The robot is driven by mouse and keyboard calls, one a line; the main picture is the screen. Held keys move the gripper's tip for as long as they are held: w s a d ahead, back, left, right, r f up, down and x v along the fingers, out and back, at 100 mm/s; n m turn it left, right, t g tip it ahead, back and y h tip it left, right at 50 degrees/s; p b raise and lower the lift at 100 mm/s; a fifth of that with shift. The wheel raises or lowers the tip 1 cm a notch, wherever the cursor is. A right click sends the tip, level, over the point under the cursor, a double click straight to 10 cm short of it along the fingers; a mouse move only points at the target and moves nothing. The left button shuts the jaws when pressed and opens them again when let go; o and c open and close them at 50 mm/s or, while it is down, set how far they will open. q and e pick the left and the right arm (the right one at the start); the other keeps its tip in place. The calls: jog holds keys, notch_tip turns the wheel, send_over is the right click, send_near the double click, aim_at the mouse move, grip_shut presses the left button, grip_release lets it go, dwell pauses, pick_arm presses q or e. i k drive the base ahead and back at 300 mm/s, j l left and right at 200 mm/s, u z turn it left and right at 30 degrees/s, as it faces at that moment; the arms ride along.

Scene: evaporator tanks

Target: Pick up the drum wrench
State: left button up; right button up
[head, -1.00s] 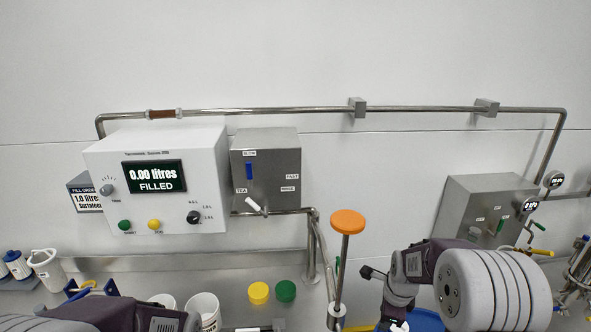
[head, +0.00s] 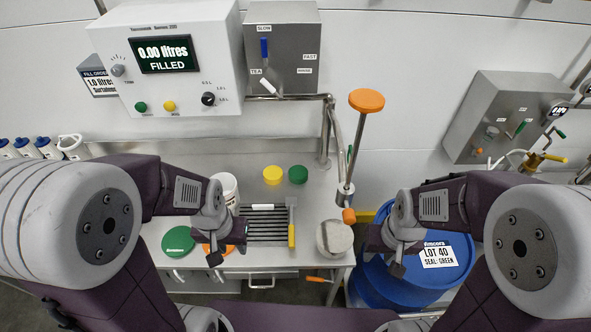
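A long tool with a grey metal shaft and yellow handle (head: 291,234) lies on the counter beside the dark slotted grate; it may be the drum wrench, but I cannot tell for sure. The blue drum (head: 440,278) stands at the right, its lid labelled "LOT 40, SEAL: GREEN" and partly hidden by my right arm. My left gripper (head: 228,256) hangs left of the tool, over the counter front, apart from it. My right gripper (head: 388,258) is over the drum's left side. Neither visibly holds anything; their finger gaps are unclear.
An orange-topped upright rod (head: 367,101) rises between tool and drum. A control box (head: 168,60) hangs behind.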

aim_at(291, 202)
jog(key=j+z, duration=0.25)
jog(key=z, duration=0.25)
jog(key=j+z, duration=0.3)
jog(key=z, duration=0.2)
jog(key=k+j+z, duration=0.1)
jog(key=j+z, duration=0.15)
jog(key=z, duration=0.25)
